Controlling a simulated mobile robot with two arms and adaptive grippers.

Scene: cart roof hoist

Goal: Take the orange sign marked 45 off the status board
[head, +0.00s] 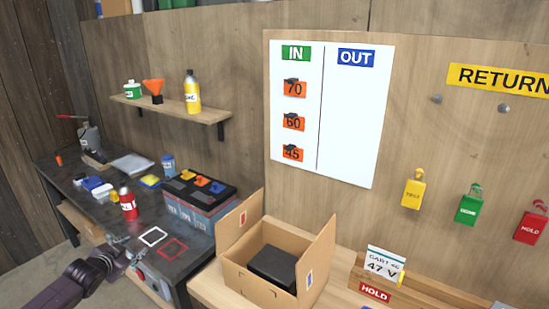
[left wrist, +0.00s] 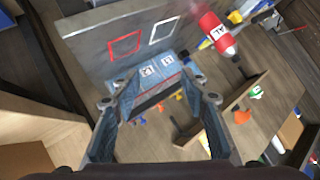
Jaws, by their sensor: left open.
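The orange sign marked 45 (head: 293,153) is the lowest of three orange signs in the IN column of the white status board (head: 346,130). A dark clip or knob shows at its top edge. Above it hang the sign marked 60 (head: 293,122) and the sign marked 70 (head: 294,88). My left gripper (head: 121,249) is low at the left, over the front of the dark workbench, well away from the board. In the left wrist view its fingers (left wrist: 158,101) are spread with nothing between them. My right gripper is out of view.
An open cardboard box (head: 258,281) stands below the board. A battery (head: 199,194) and a red bottle (head: 128,204) are on the workbench (head: 85,205). A shelf (head: 165,107) juts out left of the board. Yellow, green and red tags hang at right.

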